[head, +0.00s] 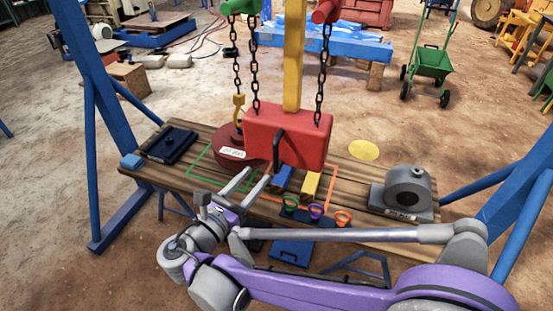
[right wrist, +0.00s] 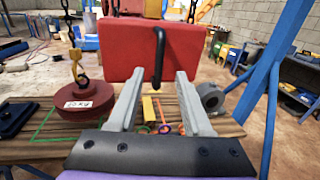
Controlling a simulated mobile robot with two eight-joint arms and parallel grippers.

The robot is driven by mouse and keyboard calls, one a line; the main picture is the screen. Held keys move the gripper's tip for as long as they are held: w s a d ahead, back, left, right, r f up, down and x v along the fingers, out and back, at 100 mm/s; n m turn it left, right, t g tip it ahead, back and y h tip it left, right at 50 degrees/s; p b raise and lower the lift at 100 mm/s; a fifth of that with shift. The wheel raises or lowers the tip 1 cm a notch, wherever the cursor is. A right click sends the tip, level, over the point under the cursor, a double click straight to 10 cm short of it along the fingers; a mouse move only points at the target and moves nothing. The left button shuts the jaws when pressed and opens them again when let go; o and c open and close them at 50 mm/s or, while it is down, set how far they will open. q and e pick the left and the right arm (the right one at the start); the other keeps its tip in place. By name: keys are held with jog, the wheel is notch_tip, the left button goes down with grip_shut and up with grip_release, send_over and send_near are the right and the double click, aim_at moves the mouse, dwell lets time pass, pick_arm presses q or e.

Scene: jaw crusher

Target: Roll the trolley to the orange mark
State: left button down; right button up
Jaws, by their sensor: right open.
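A large red block (head: 287,137) with a black vertical handle (head: 277,152) hangs on chains under a blue frame. I cannot tell what carries it above the picture's top edge. An orange outline (head: 333,188) lies on the plank table below, partly hidden by the block. My right gripper (head: 258,178) is open and empty, just below and in front of the handle. In the right wrist view the handle (right wrist: 158,58) shows between and beyond the fingertips (right wrist: 158,79); contact is not visible. My left gripper is not in view.
A round red weight (head: 228,150) on a yellow hook (head: 239,101) stands at the green outline (head: 192,165). A grey machine part (head: 408,190) sits on the right. Small coloured rings (head: 315,211) are at the front edge. Blue frame legs (head: 97,120) flank the table.

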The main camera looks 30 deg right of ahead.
aim_at(274, 155)
jog(key=x, duration=1)
jog(key=shift+w+d+f+p, duration=0.1)
jog(key=shift+w+d+p, duration=0.05)
jog(key=shift+d+p, duration=0.2)
jog(key=shift+a, duration=0.1)
jog(key=shift+c, duration=0.3)
grip_shut()
dwell(0.5)
